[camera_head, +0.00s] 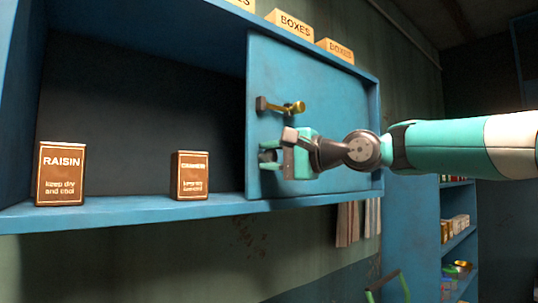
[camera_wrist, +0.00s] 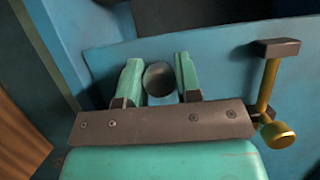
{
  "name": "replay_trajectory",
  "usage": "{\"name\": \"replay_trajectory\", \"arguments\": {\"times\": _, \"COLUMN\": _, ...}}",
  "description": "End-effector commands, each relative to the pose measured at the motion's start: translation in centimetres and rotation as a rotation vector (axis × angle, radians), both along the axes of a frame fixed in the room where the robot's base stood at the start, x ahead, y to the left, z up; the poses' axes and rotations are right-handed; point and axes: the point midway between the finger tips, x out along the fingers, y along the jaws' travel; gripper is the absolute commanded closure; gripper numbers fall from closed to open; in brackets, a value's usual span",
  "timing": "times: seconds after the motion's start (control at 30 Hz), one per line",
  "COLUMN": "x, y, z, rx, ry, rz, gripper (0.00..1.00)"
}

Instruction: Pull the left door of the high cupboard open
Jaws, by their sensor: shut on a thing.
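The high blue cupboard (camera_head: 130,210) fills the head view. Its left part is uncovered, showing a dark inside. A blue door panel (camera_head: 315,80) covers its right part. A brass handle (camera_head: 295,107) on a dark mount sticks out near the panel's left edge; it also shows at the right in the wrist view (camera_wrist: 269,95). My gripper (camera_head: 268,156) is at the panel's lower left, below that handle. I see no separate left door across the opening.
A RAISIN box (camera_head: 60,174) and a smaller brown box (camera_head: 190,175) stand on the cupboard's bottom shelf. Several boxes marked BOXES (camera_head: 290,25) stand on top. A blue shelf unit (camera_head: 410,220) with goods stands lower right, below my arm.

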Motion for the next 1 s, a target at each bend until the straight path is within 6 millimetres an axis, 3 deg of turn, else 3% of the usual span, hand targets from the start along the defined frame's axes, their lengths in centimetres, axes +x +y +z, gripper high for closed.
{"name": "replay_trajectory", "arguments": {"times": 0.13, "x": 0.0, "y": 0.0, "z": -0.1, "rx": -0.001, "ry": 0.002, "rz": 0.000, "gripper": 1.00}}
{"name": "replay_trajectory", "arguments": {"times": 0.17, "x": 0.0, "y": 0.0, "z": -0.1, "rx": -0.001, "ry": 0.002, "rz": 0.000, "gripper": 0.64}}
{"name": "replay_trajectory", "arguments": {"times": 0.27, "x": 0.0, "y": 0.0, "z": -0.1, "rx": 0.000, "ry": 0.001, "rz": 0.000, "gripper": 0.44}}
{"name": "replay_trajectory", "arguments": {"times": 0.67, "x": -0.4, "y": -1.0, "z": -0.2, "rx": 0.000, "ry": -0.001, "rz": -0.004, "gripper": 0.44}}
{"name": "replay_trajectory", "arguments": {"times": 1.0, "x": -4.2, "y": -7.9, "z": -0.5, "rx": -0.001, "ry": -0.003, "rz": -0.009, "gripper": 0.44}}
